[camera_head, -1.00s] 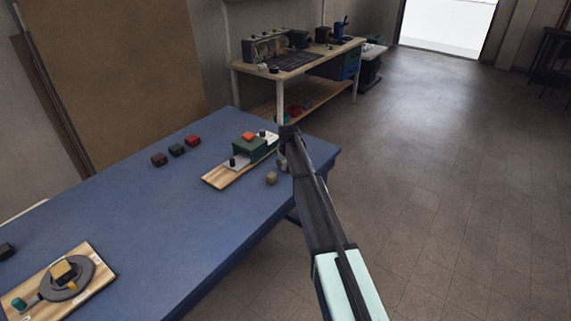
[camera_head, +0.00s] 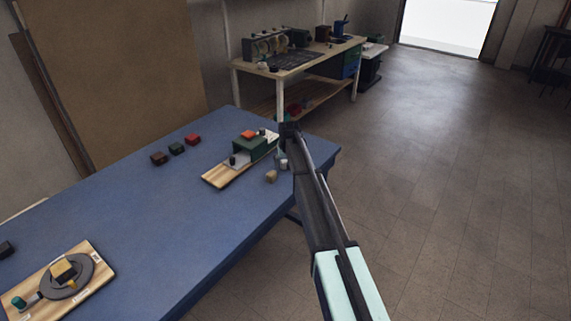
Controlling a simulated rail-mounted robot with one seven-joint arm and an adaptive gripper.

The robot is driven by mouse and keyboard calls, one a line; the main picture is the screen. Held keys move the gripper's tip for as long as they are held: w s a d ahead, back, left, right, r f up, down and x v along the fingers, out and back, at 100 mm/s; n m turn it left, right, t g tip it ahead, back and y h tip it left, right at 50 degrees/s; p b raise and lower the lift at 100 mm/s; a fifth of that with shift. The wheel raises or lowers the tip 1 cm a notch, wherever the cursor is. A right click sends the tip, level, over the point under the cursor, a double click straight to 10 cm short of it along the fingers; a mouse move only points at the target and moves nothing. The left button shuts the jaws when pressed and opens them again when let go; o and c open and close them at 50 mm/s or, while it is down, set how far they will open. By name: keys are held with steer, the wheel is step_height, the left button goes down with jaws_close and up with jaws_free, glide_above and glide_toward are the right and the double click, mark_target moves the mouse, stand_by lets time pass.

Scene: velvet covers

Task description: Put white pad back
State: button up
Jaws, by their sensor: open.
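A small white block (camera_head: 284,165), likely the white pad, sits near the right end of the blue table, just right of a wooden board (camera_head: 217,179). The board carries a dark green block (camera_head: 250,146) with an orange-red piece on top and a pale plate. My gripper (camera_head: 283,154) is open, close above or beside the white block. The arm hides part of it, and I cannot tell whether they touch. A small tan block (camera_head: 271,176) lies in front of the white one.
A second wooden board with a round grey device (camera_head: 67,277) is at the near left. The table's middle is clear. A workbench (camera_head: 340,48) stands behind.

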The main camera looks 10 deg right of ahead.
steer(key=b+v, duration=0.1)
steer(key=v, duration=0.9)
steer(key=shift+s+r+b, duration=0.2)
steer(key=shift+r+b, duration=0.1)
steer(key=shift+r, duration=0.05)
